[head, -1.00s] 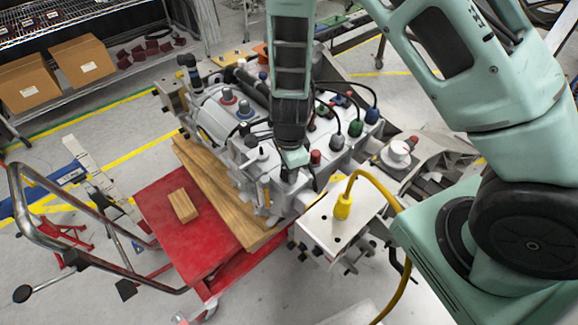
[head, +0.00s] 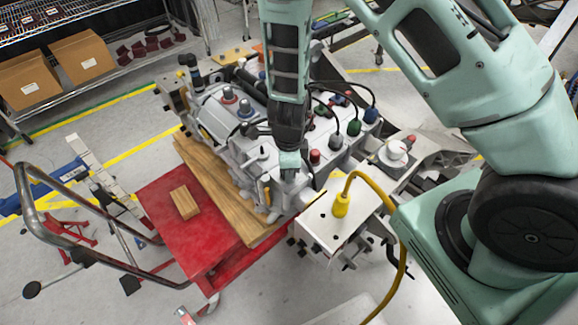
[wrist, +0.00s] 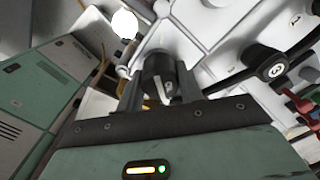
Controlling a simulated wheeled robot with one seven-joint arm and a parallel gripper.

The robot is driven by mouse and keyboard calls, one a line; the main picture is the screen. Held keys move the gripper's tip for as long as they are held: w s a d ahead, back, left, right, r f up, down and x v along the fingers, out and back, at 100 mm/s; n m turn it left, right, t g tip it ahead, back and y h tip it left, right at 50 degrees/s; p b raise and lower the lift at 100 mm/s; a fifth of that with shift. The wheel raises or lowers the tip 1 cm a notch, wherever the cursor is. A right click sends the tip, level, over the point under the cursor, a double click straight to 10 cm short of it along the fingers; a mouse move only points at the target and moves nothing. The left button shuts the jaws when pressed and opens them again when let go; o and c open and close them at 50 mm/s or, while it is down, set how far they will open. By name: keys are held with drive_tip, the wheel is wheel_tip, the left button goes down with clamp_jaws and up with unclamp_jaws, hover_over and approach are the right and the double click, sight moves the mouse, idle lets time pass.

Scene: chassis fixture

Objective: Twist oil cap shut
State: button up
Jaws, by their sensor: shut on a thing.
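The oil cap (wrist: 160,78) is a dark round cap with a pale mark on its top. In the wrist view it sits between the two fingers of my gripper (wrist: 160,92), which is shut on it. In the head view my gripper (head: 289,170) points down at the near end of the grey engine block (head: 240,150), and the cap is hidden there behind the fingers and arm. I cannot tell from these views how far the cap is turned.
A red cart (head: 195,225) with a small wooden block (head: 185,202) stands at the left. A yellow cable (head: 342,203) plugs into a white plate (head: 325,225) near the gripper. A black numbered cap (wrist: 270,65) is right of the oil cap. Shelves with boxes (head: 82,57) are behind.

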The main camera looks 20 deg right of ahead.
drive_tip(key=shift+s, duration=0.1)
drive_tip(key=shift+m+p, duration=0.8)
drive_tip(key=shift+m, duration=0.3)
drive_tip(key=shift+a+f+m+p, duration=0.1)
drive_tip(key=shift+m+p, duration=0.3)
drive_tip(key=shift+m, duration=0.4)
drive_tip(key=o, duration=1.2)
drive_tip(key=shift+o, duration=0.2)
